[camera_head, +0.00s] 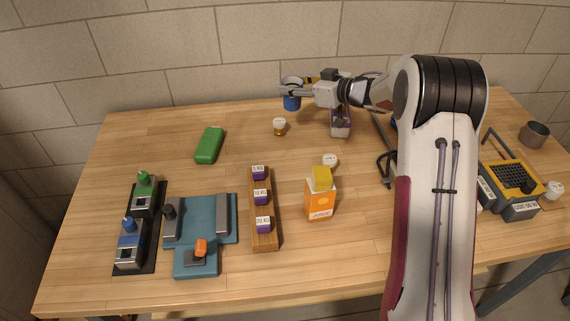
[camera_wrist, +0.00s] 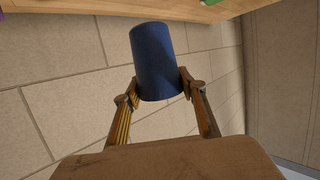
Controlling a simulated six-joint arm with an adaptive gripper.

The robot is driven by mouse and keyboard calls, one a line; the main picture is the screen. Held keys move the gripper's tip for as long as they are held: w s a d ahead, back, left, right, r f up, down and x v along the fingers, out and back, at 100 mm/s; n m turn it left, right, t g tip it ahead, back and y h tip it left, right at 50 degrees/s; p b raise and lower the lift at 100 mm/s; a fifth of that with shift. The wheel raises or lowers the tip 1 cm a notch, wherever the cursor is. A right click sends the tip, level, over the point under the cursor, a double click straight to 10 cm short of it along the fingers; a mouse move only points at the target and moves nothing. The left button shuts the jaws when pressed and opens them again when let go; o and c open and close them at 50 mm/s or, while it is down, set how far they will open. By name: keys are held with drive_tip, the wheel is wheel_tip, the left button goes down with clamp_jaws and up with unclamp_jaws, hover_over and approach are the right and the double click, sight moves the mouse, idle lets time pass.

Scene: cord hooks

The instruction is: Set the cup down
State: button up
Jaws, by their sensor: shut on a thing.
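A blue cup (camera_head: 292,102) is in the grasp of my gripper (camera_head: 285,88) near the back edge of the table, in front of the block wall. In the wrist view the blue cup (camera_wrist: 155,62) sits between the two fingers of my gripper (camera_wrist: 160,88), which press on its sides near one end. The cup appears to be held above the tabletop; its exact height is hard to tell. The inside of the cup cannot be seen clearly.
A small jar (camera_head: 279,127) stands just below the cup in the picture. A purple and white box (camera_head: 340,122) stands to its right, partly behind my arm. A green case (camera_head: 209,145) lies to the left. A juice carton (camera_head: 320,195) stands nearer. The back left tabletop is clear.

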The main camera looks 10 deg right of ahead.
drive_tip(key=s+a+f+n+g+y, duration=0.1)
drive_tip(key=s+a+n+g+y, duration=0.2)
drive_tip(key=s, duration=0.9)
drive_tip(key=shift+a+n+g, duration=0.35)
drive_tip(key=shift+n+g, duration=0.55)
drive_tip(key=shift+f, duration=0.1)
wheel_tip(320, 180, down, 6)
drive_tip(key=shift+f, duration=0.1)
drive_tip(key=shift+f, duration=1.8)
drive_tip(key=shift+f, duration=0.15)
drive_tip(key=o, duration=0.9)
